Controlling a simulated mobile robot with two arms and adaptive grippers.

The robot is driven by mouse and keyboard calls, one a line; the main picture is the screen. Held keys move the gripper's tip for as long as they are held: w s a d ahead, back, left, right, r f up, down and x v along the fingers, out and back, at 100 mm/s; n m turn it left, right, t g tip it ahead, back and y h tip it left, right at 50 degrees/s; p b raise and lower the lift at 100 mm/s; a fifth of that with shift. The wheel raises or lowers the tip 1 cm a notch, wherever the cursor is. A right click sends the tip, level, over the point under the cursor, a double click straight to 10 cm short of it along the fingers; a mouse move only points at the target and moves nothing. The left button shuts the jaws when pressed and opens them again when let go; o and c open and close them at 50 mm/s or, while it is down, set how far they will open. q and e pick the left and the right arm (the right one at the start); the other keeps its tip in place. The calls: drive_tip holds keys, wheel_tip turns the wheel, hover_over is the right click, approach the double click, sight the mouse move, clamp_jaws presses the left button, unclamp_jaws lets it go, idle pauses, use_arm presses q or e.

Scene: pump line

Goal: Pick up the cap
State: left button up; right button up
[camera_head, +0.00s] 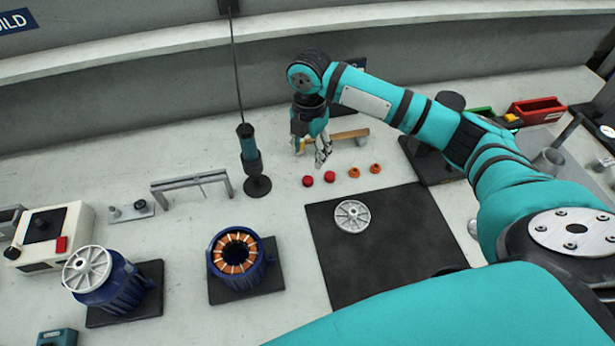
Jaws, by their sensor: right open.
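Two small red round pieces that look like caps, a left one (308,181) and a right one (330,176), lie on the light bench top. My right gripper (312,154) points down just behind them in the picture, its fingers apart and nothing visible between them. It looks to be above the bench and apart from both pieces, but its exact height is hard to tell. My left gripper is not in view.
Two orange ring-like pieces (354,172) lie right of the red ones. A black mat (330,262) with a pale wheel-like cover (352,216) is in front. A hanging tool (248,150) stands left of the gripper. A wooden-topped bar (348,135) is close behind it.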

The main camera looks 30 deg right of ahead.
hover_over(309, 178)
wheel_tip(309, 178, down, 5)
drive_tip(key=shift+w+r, duration=0.15)
drive_tip(key=shift+f+p, duration=0.8)
drive_tip(key=shift+f, duration=1.85)
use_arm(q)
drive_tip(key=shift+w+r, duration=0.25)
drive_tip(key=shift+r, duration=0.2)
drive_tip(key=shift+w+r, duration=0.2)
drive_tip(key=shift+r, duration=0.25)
use_arm(e)
drive_tip(key=c, duration=0.8)
